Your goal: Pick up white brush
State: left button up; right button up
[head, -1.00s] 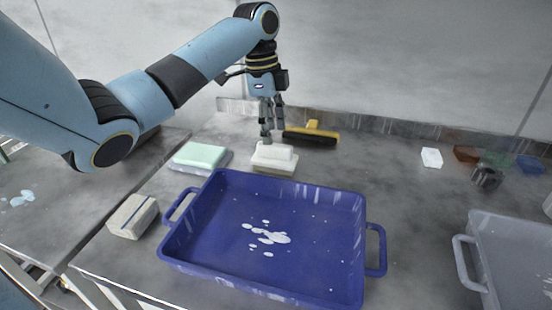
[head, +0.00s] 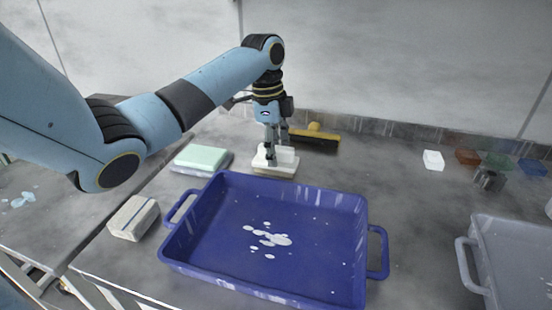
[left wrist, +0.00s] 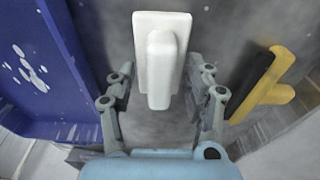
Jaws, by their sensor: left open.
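The white brush (head: 287,160) lies on the grey bench just behind the blue tray. In the left wrist view the white brush (left wrist: 160,65) shows its flat base and raised grip, with the grip's near end between the fingers. My left gripper (head: 271,157) points down over the brush, and its fingers hide part of it. In the left wrist view my left gripper (left wrist: 165,95) is open, with one finger on each side of the brush and a gap on both sides. My right gripper is not in view.
The blue tray (head: 362,240) with white splashes stands in front of the brush. A yellow and black brush (head: 315,138) lies behind it. A pale green block (head: 201,156) is to its left, and a beige block (head: 133,217) is nearer. A grey tray (head: 510,225) stands at right.

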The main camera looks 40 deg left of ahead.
pick_arm(q)
jog(key=shift+f, duration=0.1)
jog(key=shift+c, duration=0.3)
grip_shut()
dwell(0.4)
